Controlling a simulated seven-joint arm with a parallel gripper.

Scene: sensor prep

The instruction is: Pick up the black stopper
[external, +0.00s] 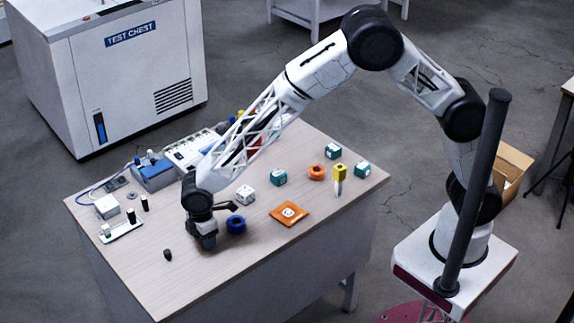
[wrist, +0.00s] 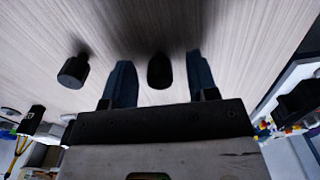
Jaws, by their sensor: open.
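My gripper (external: 207,241) is low over the left front part of the table, pointing down. In the wrist view my gripper (wrist: 159,72) is open, one dark finger on each side of a small black rounded piece (wrist: 160,71). I cannot tell whether either finger touches it. The external view hides this piece behind the gripper. A second small black piece (external: 167,254) lies left of the gripper, apart from it. It appears to be the short black cylinder (wrist: 72,72) outside the left finger. Both look stopper-like; I cannot tell for certain which is the black stopper.
A blue ring (external: 236,224) lies close right of my gripper, with a white cube (external: 245,195) behind it. Black cylinders (external: 144,203) stand at the left by a white strip (external: 121,231). An orange plate (external: 289,214) lies farther right. The front table edge is clear.

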